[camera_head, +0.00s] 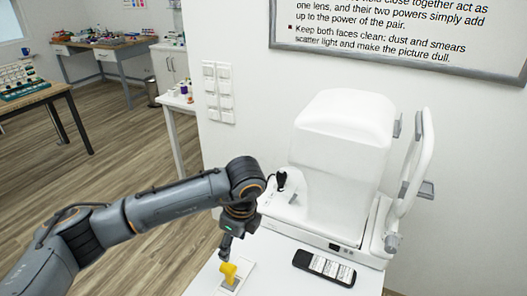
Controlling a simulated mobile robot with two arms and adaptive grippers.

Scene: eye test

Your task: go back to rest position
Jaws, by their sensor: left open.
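My left arm comes in from the left and bends down at the wrist. My left gripper (226,249) is open and points down, at the front left of the white table. A small yellow piece (228,272) is right below its fingertips, on or in a small white-rimmed holder (245,269). I cannot tell whether the fingers touch the yellow piece. My right gripper is not in view.
A large white eye-test machine (342,140) with a head frame (418,160) stands right of my arm on the white table (268,262). A black handheld device (323,268) lies in front of it. Open wooden floor (130,160) and workbenches (100,46) are at left.

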